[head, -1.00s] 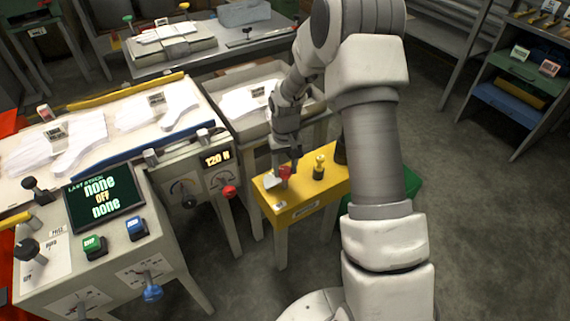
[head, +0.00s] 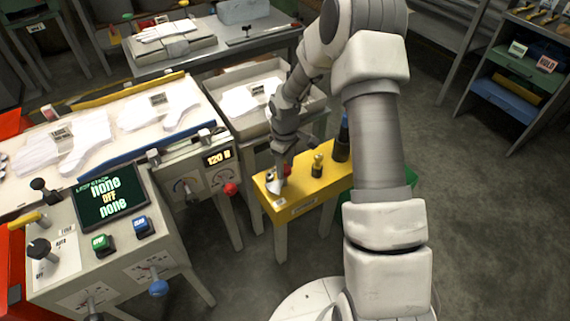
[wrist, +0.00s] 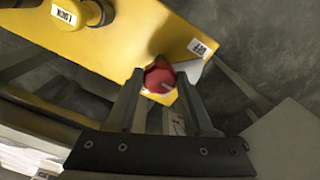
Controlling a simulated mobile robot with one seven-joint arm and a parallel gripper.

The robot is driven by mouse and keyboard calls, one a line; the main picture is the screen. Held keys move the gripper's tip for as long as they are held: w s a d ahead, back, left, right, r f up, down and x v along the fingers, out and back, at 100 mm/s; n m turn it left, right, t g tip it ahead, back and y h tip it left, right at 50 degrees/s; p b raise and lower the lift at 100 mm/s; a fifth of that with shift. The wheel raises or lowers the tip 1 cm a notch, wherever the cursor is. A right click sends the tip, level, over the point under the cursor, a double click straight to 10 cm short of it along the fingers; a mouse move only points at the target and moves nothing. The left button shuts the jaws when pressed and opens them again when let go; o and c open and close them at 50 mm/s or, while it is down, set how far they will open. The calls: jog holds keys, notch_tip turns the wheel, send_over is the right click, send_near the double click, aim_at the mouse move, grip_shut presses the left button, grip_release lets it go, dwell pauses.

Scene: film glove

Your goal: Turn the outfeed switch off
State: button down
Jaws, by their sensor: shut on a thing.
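A red knob (head: 287,168) sits on top of a yellow box (head: 300,199) right of the conveyor. The red knob (wrist: 158,79) also shows in the wrist view, with a pale mark on its lower edge and a grey plate (wrist: 188,71) beside it. My gripper (head: 283,173) points down onto it. In the wrist view, my gripper's fingers (wrist: 160,84) stand on both sides of the knob, shut on it. A small label (wrist: 199,47) near the knob is hard to read. Which way the knob is turned is not clear.
A yellow-and-black knob (head: 318,166) stands on the same box, close right of my gripper, with a dark upright (head: 343,139) behind. The conveyor (head: 118,133) carries white gloves toward a grey bin (head: 312,105).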

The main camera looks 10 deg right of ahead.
dwell(0.4)
jog(key=shift+c, duration=1.4)
grip_release()
jog(key=shift+r, duration=0.1)
notch_tip(320, 180, up, 17)
jog(key=p, duration=0.4)
jog(key=shift+r, duration=0.15)
